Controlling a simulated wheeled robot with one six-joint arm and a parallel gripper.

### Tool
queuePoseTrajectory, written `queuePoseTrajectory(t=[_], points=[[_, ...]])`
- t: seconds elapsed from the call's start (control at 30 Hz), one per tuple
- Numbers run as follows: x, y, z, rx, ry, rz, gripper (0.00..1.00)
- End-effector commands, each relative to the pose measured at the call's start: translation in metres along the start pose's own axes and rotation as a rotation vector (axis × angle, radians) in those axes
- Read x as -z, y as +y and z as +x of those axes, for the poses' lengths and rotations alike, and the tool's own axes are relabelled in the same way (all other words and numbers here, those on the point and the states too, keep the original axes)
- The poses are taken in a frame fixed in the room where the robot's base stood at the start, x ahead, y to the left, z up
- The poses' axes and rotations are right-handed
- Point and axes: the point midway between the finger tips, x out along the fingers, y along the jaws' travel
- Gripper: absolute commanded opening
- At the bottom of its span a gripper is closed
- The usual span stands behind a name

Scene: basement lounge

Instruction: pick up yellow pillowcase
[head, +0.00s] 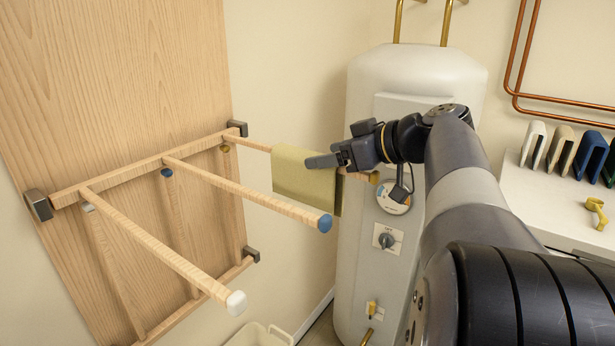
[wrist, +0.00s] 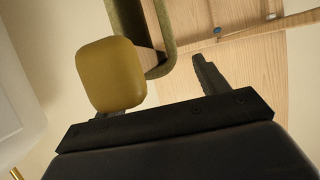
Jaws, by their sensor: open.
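The yellow pillowcase (head: 293,178), olive-yellow in colour, hangs folded over the far wooden rod of a wall rack. In the wrist view its folded edge (wrist: 168,28) shows at the top as a greenish loop. My gripper (head: 323,161) is open, level with the rod, at the right part of the pillowcase in the head view. In the wrist view the rod's yellow end cap (wrist: 110,75) is close to the camera and hides most of the left finger. The right finger (wrist: 207,72) is in plain view. I cannot tell whether either finger touches the cloth.
The rack's blue-capped rod (head: 250,195) and white-capped rod (head: 160,249) stick out nearer and are bare. A white tank (head: 420,75) stands close behind my gripper. A counter (head: 540,205) with several folded coloured items is at the right. A pale bin (head: 258,335) is below.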

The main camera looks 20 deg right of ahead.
Motion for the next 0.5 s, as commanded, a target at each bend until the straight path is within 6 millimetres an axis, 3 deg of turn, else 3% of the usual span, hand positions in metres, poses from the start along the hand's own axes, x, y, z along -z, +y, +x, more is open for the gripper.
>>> queuePoseTrajectory(t=[0.2,0.5], points=[[0.000,-0.001,0.030,0.005,0.000,0.002,0.69],[-0.002,0.000,0.037,0.001,0.000,0.001,0.69]])
